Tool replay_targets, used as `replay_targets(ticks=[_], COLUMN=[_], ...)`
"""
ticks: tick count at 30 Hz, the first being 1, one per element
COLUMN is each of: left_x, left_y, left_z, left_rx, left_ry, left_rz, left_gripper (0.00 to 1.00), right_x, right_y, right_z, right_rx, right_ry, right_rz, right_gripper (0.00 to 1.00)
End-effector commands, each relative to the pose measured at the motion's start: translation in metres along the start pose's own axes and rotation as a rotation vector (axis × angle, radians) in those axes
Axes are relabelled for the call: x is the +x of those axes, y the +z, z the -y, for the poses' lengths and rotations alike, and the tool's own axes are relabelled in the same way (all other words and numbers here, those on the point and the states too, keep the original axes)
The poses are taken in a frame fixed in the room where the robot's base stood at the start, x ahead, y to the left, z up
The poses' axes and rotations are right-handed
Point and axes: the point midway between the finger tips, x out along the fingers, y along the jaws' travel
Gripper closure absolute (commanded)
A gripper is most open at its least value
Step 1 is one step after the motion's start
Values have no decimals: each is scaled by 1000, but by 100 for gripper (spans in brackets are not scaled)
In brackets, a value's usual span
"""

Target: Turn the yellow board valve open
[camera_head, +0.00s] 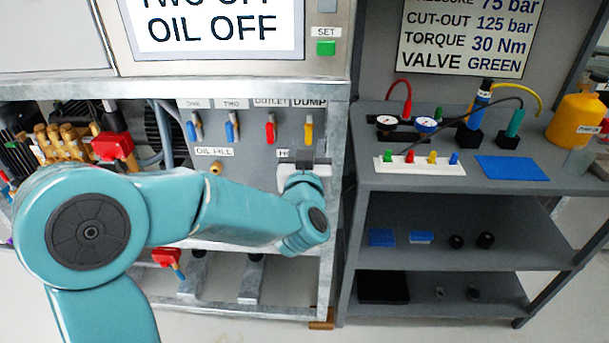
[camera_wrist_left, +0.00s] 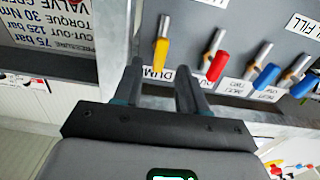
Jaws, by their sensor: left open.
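The yellow board valve (camera_head: 309,131) is the rightmost lever on the grey board, under the DUMP label. Its handle hangs straight down. My left gripper (camera_head: 304,158) is just below it, with its fingers partly hidden by my wrist. In the left wrist view, the yellow handle (camera_wrist_left: 160,55) lines up with the gap between the open, empty fingers (camera_wrist_left: 160,68). I cannot tell whether its end is between the tips or just beyond them; no grip on it shows. My right gripper is not in view.
A red lever (camera_head: 270,130) and two blue levers (camera_head: 232,130) (camera_head: 194,128) hang left of the yellow one. A metal frame post (camera_head: 337,150) stands close on the right. A grey bench (camera_head: 470,185) with gauges and coloured fittings stands further right.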

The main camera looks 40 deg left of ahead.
Motion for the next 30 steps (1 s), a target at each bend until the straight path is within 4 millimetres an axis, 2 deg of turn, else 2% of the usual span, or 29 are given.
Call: replay_targets(ticks=[1,6,11,13,19,30], left_x=[-15,-62,-97,-108,-124,-124], left_y=[-2,-2,-2,1,0,-1], left_z=[-1,-1,-1,-1,0,1], left_rx=[-1,-1,-1,-4,-3,-1], left_ry=[5,6,4,4,0,-2], left_rz=[-1,-1,-3,-6,-4,-2], left_gripper=[58,58,58,58,58,58], right_x=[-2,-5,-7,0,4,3], right_y=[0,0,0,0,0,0], right_z=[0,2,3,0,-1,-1], right_rx=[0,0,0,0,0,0], right_ry=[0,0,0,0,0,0], right_rz=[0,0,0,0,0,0], right_gripper=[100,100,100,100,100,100])
